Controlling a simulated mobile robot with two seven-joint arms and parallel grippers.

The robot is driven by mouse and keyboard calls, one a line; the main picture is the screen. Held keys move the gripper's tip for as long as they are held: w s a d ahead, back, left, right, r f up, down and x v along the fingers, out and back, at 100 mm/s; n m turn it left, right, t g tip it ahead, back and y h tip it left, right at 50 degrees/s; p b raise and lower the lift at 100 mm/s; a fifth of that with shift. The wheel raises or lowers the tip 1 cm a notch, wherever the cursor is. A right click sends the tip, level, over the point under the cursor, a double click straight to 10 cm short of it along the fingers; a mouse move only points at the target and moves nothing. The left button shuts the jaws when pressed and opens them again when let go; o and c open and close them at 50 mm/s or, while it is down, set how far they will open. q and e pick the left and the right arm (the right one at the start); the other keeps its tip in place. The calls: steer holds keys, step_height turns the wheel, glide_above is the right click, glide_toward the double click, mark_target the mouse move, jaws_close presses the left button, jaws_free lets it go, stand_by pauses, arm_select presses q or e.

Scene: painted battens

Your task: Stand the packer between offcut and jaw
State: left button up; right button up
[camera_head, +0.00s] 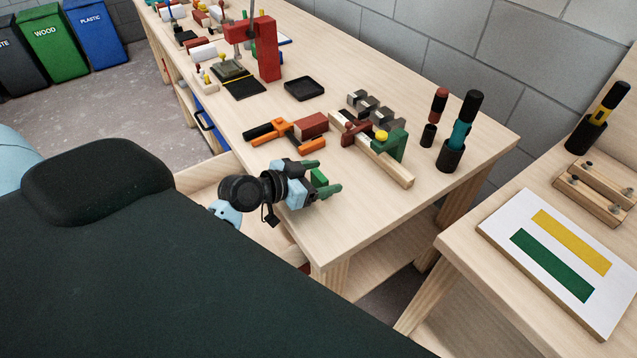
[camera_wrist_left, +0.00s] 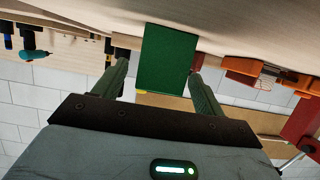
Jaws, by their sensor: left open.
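An orange clamp (camera_head: 284,128) with a black handle lies behind the gripper. A dark red block (camera_head: 311,125), possibly the offcut, is at its right end. The clamp also shows in the left wrist view (camera_wrist_left: 243,66). My right gripper is out of view.
A wooden bar (camera_head: 397,174) with a green jaw and yellow knob lies right of the clamp. A black tray (camera_head: 305,88) and a red press (camera_head: 268,50) stand farther back. Dark-handled tools (camera_head: 452,150) stand at the right. The bench's front right corner is clear.

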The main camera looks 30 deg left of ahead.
mark_target(320, 175)
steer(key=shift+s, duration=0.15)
arm_select(q)
steer(key=c, duration=1.1)
steer(key=shift+c, duration=0.2)
